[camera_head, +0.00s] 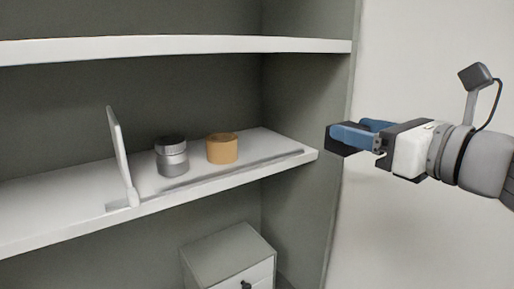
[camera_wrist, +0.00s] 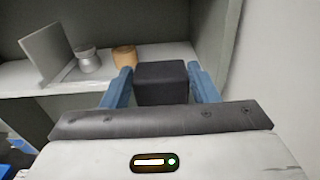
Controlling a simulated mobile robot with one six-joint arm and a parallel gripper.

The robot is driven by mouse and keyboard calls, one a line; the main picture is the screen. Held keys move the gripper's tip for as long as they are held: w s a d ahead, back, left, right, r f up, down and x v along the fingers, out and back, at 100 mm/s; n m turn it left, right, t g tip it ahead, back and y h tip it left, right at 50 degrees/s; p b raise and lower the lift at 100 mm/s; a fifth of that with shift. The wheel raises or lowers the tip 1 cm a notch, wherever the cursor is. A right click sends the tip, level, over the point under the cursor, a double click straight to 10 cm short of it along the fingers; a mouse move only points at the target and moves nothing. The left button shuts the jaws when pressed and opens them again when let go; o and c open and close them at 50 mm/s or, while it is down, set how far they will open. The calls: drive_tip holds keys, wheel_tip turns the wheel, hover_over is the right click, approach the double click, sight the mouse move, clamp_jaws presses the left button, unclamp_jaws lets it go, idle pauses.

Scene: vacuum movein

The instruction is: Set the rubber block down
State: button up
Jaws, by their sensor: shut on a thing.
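My gripper (camera_head: 352,137) is at the right in the head view, in front of the right end of the shelf. It is shut on a dark rubber block (camera_head: 340,145) and holds it in the air. In the wrist view the black block (camera_wrist: 161,82) sits between the two blue fingers. The white shelf board (camera_head: 75,188) is to the left of my gripper. The block's far side is hidden.
On the shelf stand a white upright divider (camera_head: 121,155), a grey metal jar (camera_head: 172,157) and an orange-brown container (camera_head: 222,148). Free shelf room shows right of the container and left of the divider. A grey drawer box (camera_head: 229,257) stands below, and another shelf (camera_head: 180,46) runs above.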

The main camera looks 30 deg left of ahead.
drive_tip(key=p+x, duration=0.1)
drive_tip(key=x, duration=0.5)
drive_tip(key=f+p+x, duration=0.1)
drive_tip(key=x, duration=0.6)
drive_tip(key=p+x, duration=0.1)
drive_tip(key=x, duration=0.5)
drive_tip(key=shift+w+a+f, duration=0.2)
drive_tip(key=shift+a, duration=0.05)
drive_tip(key=shift+s+d+f, duration=0.1)
drive_tip(key=shift+f, duration=0.35)
wheel_tip(320, 180, down, 2)
drive_tip(key=shift+f, duration=0.25)
drive_tip(key=shift+a+f+p, duration=0.2)
drive_tip(key=shift+f+p, duration=0.2)
drive_tip(key=shift+f, duration=0.25)
drive_tip(key=shift+f+b, duration=0.2)
drive_tip(key=shift+b, duration=0.15)
drive_tip(key=o, duration=1.2)
drive_tip(key=shift+c, duration=0.2)
